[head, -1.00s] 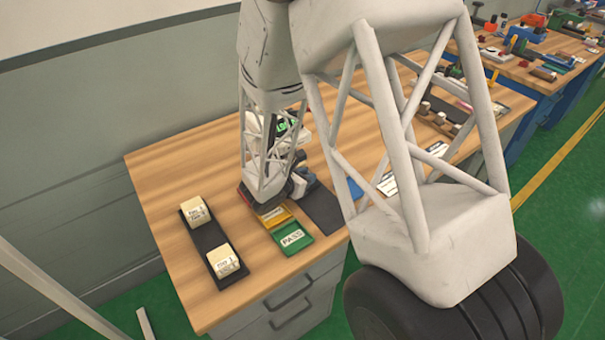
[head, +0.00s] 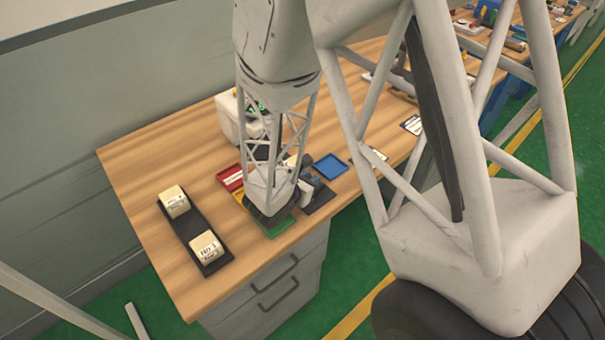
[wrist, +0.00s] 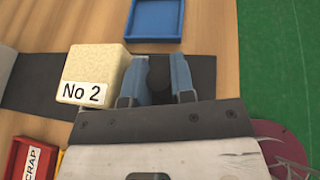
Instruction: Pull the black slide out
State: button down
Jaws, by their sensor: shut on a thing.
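The black slide (wrist: 35,92) is a flat dark strip running left to right in the wrist view. It also shows in the head view (head: 319,200) beside my gripper, near the table's front edge. A pale foam block (wrist: 92,72) labelled "No 2" sits on it, just left of my fingers. My gripper (wrist: 158,64), with blue-grey fingers, is shut on a dark rounded knob (wrist: 158,75) that appears to belong to the slide. In the head view my gripper (head: 306,183) is partly hidden by my own wrist.
A blue tray (wrist: 157,37) lies beyond the slide. A red SCRAP tray (wrist: 38,146) and a green tray (head: 277,229) lie on the other side. A white machine (head: 230,118) stands behind. A black holder (head: 187,224) carries two pale blocks at left.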

jog(key=shift+s+d, duration=0.25)
jog(key=c, duration=1.3)
grip_release()
jog(key=shift+o, duration=0.2)
jog(key=shift+a, duration=0.15)
jog(key=shift+s+a+r, duration=0.2)
jog(key=shift+s+a, duration=0.05)
jog(key=shift+s, duration=0.05)
jog(key=shift+v, duration=3.4)
jog(key=shift+d, duration=0.1)
